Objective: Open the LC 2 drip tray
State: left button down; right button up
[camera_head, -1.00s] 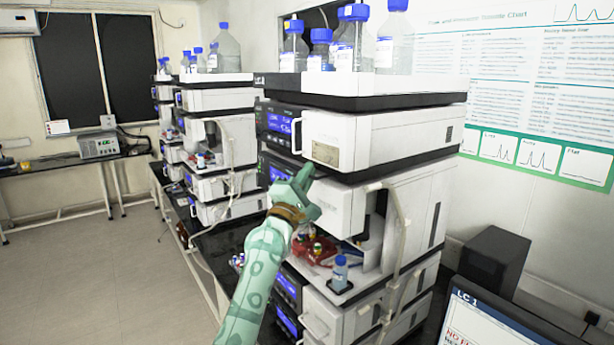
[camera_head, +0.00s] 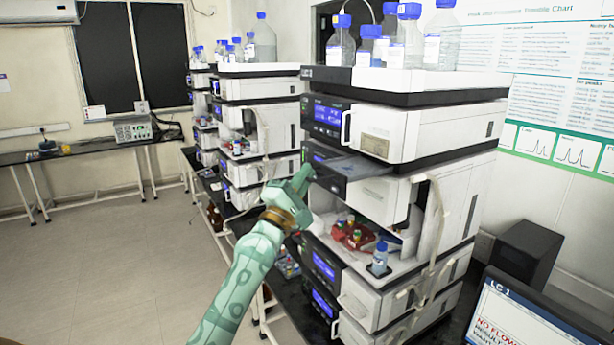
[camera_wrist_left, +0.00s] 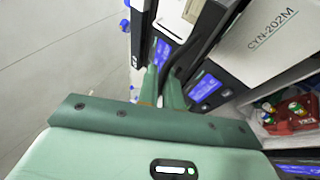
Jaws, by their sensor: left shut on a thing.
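The drip tray (camera_head: 356,167) is a thin dark grey drawer that stands out from the near instrument stack (camera_head: 405,130), below its top white unit. My left gripper (camera_head: 304,174) is at the tray's front end and is shut on it. In the left wrist view, the gripper fingers (camera_wrist_left: 163,88) meet the end of a dark bar of the tray (camera_wrist_left: 203,42). The fingertips partly hide the place of contact. The small label on the stack is too blurred to read surely. My right gripper is not in view.
Blue-capped bottles (camera_head: 400,45) stand on top of the stack. Below the tray are a red vial holder (camera_head: 352,236) and a small bottle (camera_head: 380,257). A monitor marked LC 1 (camera_head: 520,315) is at lower right. Open floor lies to the left.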

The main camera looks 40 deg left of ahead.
pick_arm(q)
jog(key=c, duration=1.6)
grip_release()
jog(key=shift+f, duration=0.1)
jog(key=b+v, duration=0.5)
jog(key=v, duration=1.1)
jog(key=shift+s, duration=0.2)
